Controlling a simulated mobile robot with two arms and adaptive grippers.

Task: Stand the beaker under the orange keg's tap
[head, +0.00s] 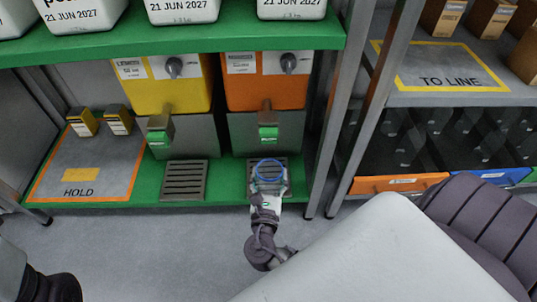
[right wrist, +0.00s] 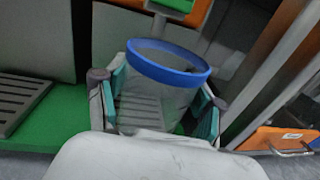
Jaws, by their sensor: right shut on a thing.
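The clear beaker with a blue rim (head: 269,170) is at the orange keg's drip grate, below the tap. My right gripper (head: 268,190) is shut on it; in the right wrist view the pads of the gripper (right wrist: 160,110) sit on both sides of the beaker (right wrist: 165,95). The beaker looks upright; whether its base touches the grate (head: 293,177) cannot be told. The orange keg (head: 263,93) has a green-handled tap (head: 268,132) above and slightly behind the beaker. At the lower left of the head view, a dark part of my left arm shows, but its gripper does not.
A yellow keg (head: 165,93) with its own tap (head: 158,135) and grate (head: 185,180) stands to the left. A HOLD mat (head: 60,188) with small boxes lies further left. A grey shelf post (head: 325,130) stands close on the right. The green shelf (head: 200,40) overhangs the kegs.

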